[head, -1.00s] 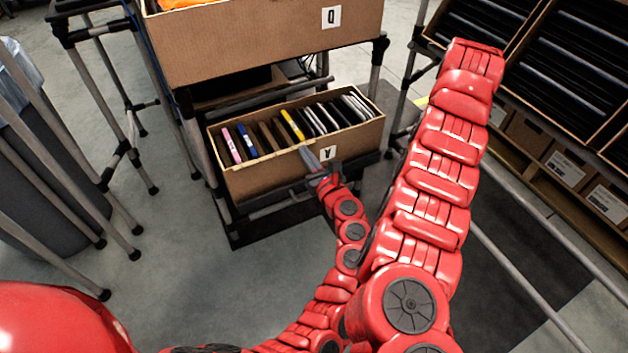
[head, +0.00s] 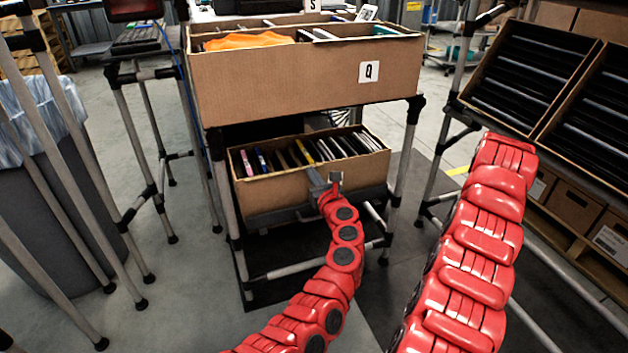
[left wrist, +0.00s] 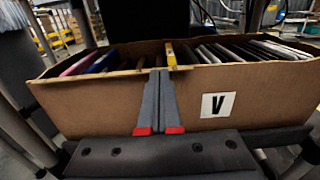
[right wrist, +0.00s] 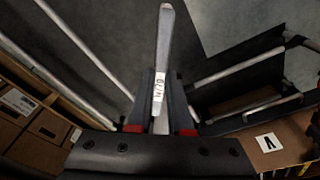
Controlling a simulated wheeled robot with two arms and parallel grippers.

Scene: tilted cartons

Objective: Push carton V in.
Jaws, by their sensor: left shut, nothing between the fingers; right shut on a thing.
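Carton V (head: 285,195) is a brown open carton on the lower shelf of the rack, holding upright slim items in pink, blue, yellow, dark and grey. In the left wrist view its front wall (left wrist: 100,108) carries the V label (left wrist: 217,105). My left gripper (head: 316,180) is shut and empty at the carton's front wall, its fingertips near the top rim (left wrist: 160,72); whether they touch cannot be told. My right gripper (right wrist: 161,76) is shut on a slim pale grey item (right wrist: 165,40) with a small label.
Carton Q (head: 300,80) sits on the shelf above, with an orange item inside. Rack posts (head: 400,180) stand on both sides of carton V. A grey bin (head: 75,190) is at left. A tilted rack of dark slots (head: 535,80) is at right, beyond my right arm.

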